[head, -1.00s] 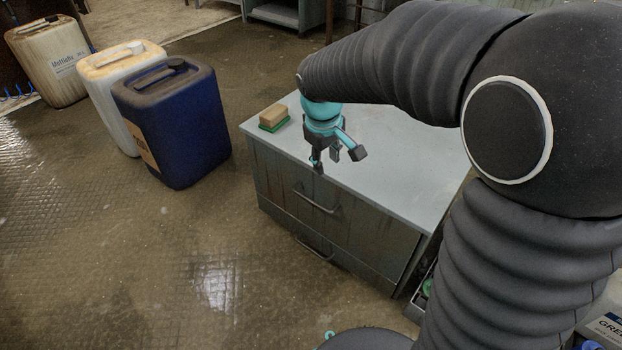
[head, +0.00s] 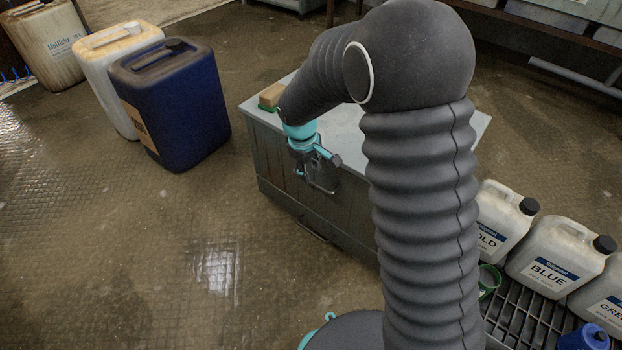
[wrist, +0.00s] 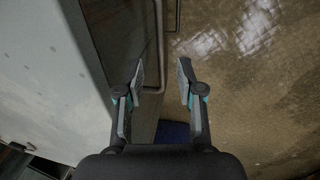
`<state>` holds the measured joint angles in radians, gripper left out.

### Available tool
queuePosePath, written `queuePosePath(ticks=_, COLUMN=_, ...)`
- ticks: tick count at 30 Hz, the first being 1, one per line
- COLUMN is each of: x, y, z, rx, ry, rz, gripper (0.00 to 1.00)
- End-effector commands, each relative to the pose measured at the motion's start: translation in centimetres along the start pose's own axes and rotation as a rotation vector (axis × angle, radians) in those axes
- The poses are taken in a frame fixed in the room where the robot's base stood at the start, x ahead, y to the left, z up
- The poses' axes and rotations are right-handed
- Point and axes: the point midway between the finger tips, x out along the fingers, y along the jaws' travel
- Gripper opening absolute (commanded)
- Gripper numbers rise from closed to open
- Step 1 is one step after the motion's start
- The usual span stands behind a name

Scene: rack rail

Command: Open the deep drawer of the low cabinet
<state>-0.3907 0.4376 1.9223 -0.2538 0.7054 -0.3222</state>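The low grey cabinet (head: 350,128) stands with its worn drawer fronts facing the lower left. The upper front (head: 270,160) looks taller than the lower one and has a bar handle (head: 322,186), partly behind my gripper. A lower handle (head: 312,228) sits beneath it. All fronts look closed. My gripper (head: 318,168) hangs in front of the upper front, close to its handle. In the wrist view the gripper (wrist: 161,76) is open and empty, with a handle bar (wrist: 158,28) ahead between the fingertip lines. I cannot tell whether a finger touches it.
A sponge (head: 271,96) lies on the cabinet top. A blue jerrycan (head: 172,105) and a white one (head: 112,70) stand left of the cabinet. Labelled jugs (head: 556,258) and a grate (head: 520,318) are at the right. The floor before the drawers (head: 215,260) is clear.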

Motion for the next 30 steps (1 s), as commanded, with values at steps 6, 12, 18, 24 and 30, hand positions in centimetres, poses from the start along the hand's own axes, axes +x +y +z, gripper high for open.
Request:
queuePosePath(ticks=6, x=3.2, y=0.0, z=0.1, rx=0.002, ry=-0.002, rz=-0.001, gripper=0.37)
queuePosePath(ticks=12, x=4.3, y=0.0, z=0.1, rx=0.002, ry=-0.001, rz=-0.001, gripper=0.37)
queuePosePath(ticks=18, x=4.3, y=0.0, z=0.1, rx=0.002, ry=0.000, rz=0.000, gripper=0.37)
queuePosePath(ticks=24, x=4.3, y=0.0, z=0.0, rx=0.001, ry=0.000, rz=-0.001, gripper=0.07)
queuePosePath(ticks=30, x=4.3, y=0.0, z=0.1, rx=0.002, ry=0.000, rz=0.000, gripper=0.00)
